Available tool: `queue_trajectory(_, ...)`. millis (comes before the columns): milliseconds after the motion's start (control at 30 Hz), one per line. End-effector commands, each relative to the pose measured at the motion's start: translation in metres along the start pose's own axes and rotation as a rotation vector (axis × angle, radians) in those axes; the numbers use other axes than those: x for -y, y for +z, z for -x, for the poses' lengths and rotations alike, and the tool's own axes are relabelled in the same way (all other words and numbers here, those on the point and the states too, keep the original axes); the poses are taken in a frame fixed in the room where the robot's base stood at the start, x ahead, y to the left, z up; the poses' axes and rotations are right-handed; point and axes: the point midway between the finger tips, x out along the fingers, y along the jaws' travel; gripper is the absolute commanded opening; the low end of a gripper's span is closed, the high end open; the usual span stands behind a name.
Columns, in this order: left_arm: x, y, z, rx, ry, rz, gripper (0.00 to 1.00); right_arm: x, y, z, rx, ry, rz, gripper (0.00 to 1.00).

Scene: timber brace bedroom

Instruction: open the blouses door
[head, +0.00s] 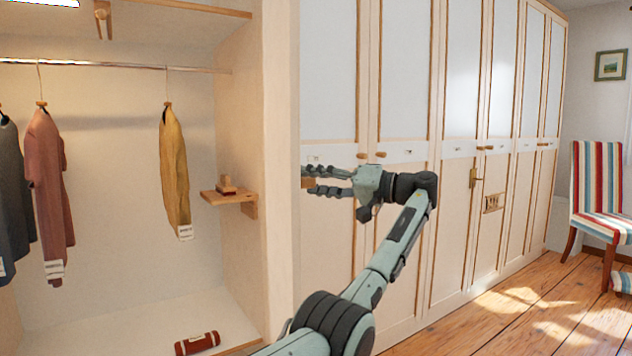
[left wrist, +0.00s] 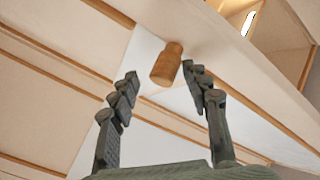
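The wardrobe has a row of tall cream doors with wooden trim and a white label band; the labels are too small to read, so I cannot tell which door is the blouses one. The nearest closed door (head: 328,75) stands just right of the open section. My left gripper (head: 308,181) is in front of it, fingers pointing left and spread apart. A brown wooden knob (head: 307,184) shows at its fingertips. In the left wrist view a round wooden knob (left wrist: 167,64) lies between the open fingertips (left wrist: 160,78), with no clear contact. My right gripper is out of view.
The open section at left holds hanging clothes (head: 48,190), a small shelf (head: 228,196) and a dark red roll (head: 197,343). A striped chair (head: 598,185) stands far right; the wooden floor before the doors is clear.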

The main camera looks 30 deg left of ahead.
Motion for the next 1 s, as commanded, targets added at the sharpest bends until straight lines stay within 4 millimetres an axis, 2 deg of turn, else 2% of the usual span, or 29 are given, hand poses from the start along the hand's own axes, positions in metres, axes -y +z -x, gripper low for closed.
queue_trajectory(33,-0.007,0.007,0.003,0.011,0.008,-0.011,0.43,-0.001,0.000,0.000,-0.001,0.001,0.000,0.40)
queue_trajectory(167,-0.006,0.007,0.014,0.009,0.009,-0.010,0.43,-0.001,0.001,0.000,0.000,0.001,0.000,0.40)
queue_trajectory(267,-0.005,0.005,0.031,0.006,0.007,-0.008,0.43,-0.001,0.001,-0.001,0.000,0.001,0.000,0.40)
queue_trajectory(533,0.001,0.001,0.094,0.001,0.003,-0.003,0.43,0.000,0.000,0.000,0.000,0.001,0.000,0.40)
queue_trajectory(800,0.001,0.000,0.115,0.001,0.001,-0.001,0.43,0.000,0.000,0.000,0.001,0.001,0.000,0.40)
queue_trajectory(1000,0.002,0.000,0.119,0.001,-0.001,0.001,0.43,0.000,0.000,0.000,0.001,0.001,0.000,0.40)
